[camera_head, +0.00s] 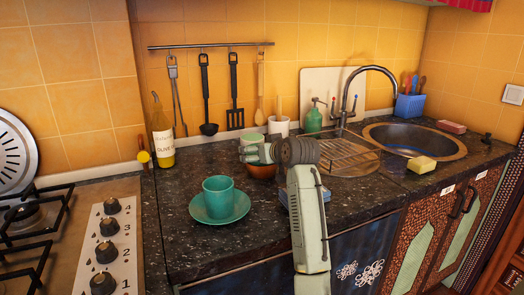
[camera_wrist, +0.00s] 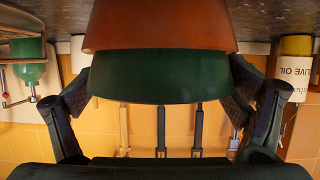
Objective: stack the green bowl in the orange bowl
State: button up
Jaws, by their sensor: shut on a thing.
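The green bowl (camera_wrist: 160,78) is between the two fingers of my gripper (camera_wrist: 160,98) in the wrist view, which appears upside down. The gripper is shut on it, with a finger at each side. The orange bowl (camera_wrist: 160,25) is directly beneath the green one, and its rim meets the green bowl's outline. I cannot tell how deep the green bowl sits or whether they touch. In the head view the orange bowl (camera_head: 262,172) stands on the counter under my gripper (camera_head: 256,154), partly hidden by my arm.
A teal cup (camera_head: 218,196) on a saucer (camera_head: 240,207) stands in front to the left. An olive oil bottle (camera_head: 162,135) is behind it. The sink (camera_head: 405,138) is right.

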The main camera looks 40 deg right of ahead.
jog(key=o, duration=1.4)
jog(key=shift+f, duration=0.3)
jog(key=shift+r, duration=0.1)
jog(key=shift+r, duration=0.3)
jog(key=v, duration=0.4)
jog(key=b+v, duration=0.1)
jog(key=v, duration=0.3)
jog(key=b+v, duration=0.1)
jog(key=v, duration=0.3)
jog(key=shift+r, duration=0.4)
